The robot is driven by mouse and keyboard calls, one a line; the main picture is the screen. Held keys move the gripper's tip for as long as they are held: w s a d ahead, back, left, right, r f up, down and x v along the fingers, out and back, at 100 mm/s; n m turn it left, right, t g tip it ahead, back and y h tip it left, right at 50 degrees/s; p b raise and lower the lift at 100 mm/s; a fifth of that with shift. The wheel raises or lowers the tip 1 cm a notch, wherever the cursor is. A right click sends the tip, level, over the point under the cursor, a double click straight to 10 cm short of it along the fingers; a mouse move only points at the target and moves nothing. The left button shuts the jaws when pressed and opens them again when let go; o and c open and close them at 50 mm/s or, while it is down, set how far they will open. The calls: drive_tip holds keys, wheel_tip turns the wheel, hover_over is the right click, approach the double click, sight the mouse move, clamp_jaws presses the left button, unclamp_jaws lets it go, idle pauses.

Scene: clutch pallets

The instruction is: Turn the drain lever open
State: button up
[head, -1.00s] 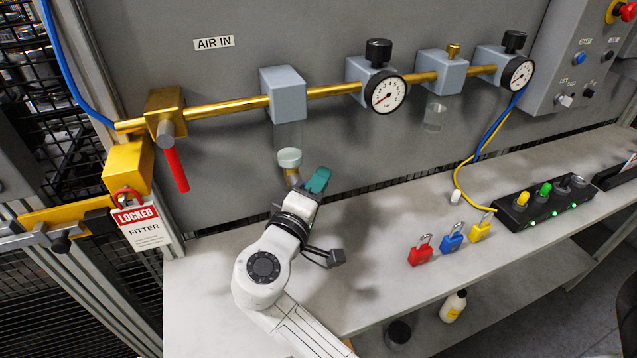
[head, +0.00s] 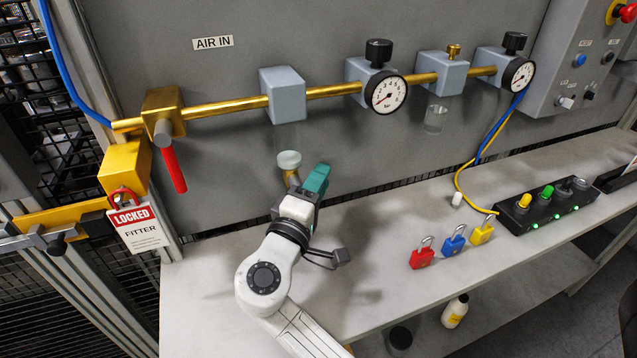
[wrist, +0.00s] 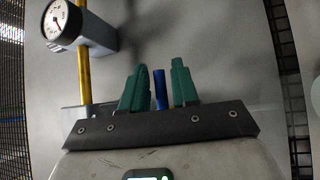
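The filter's clear bowl hangs under a grey block (head: 283,95) on the brass pipe, with a pale cap (head: 289,159) and a brass drain fitting (head: 292,178) at its bottom. The drain lever is not clear in the head view, where my gripper (head: 316,180) is right beside the fitting. In the wrist view a narrow blue piece (wrist: 160,92), which looks like the drain lever, stands between the teal fingers of my gripper (wrist: 161,72). The fingers are apart, with slim gaps beside the blue piece. Contact cannot be made out.
A red-handled valve (head: 172,165) and a LOCKED tag (head: 138,228) are at the left. A pressure gauge (head: 387,93) is on the pipe to the right. Red (head: 422,255), blue (head: 454,241) and yellow (head: 482,232) padlocks lie on the bench (head: 375,285).

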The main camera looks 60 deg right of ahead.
drive_tip(key=shift+o, duration=0.3)
drive_tip(key=b+v, duration=0.2)
drive_tip(key=v, duration=0.9)
